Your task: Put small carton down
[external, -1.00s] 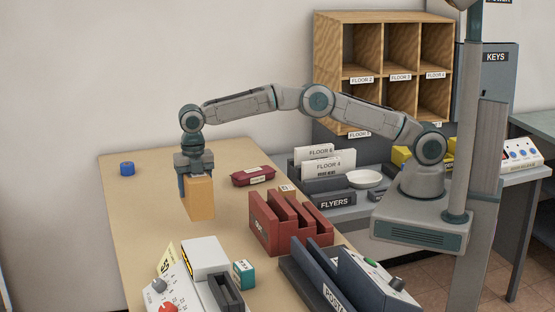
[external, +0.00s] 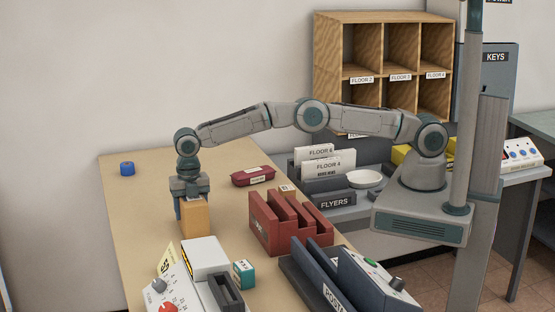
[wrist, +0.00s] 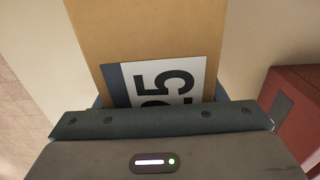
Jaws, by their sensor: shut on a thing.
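The small carton (external: 195,219) is a tan-brown box, upright at the left part of the table (external: 150,215). My gripper (external: 190,196) is above it, pointing down, shut on its upper part. In the wrist view the carton (wrist: 135,30) fills the upper middle, with a white and blue label bearing a "5" facing the camera. The gripper body (wrist: 155,125) covers its near part. The carton's base is at or very near the tabletop; I cannot tell if it touches.
A red sorter (external: 275,230) stands right of the carton, a dark red pouch (external: 253,176) behind it. A white box (external: 205,256), a teal box (external: 244,272) and a control panel (external: 172,290) are in front. A blue roll (external: 127,168) lies far left. Table left of the carton is clear.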

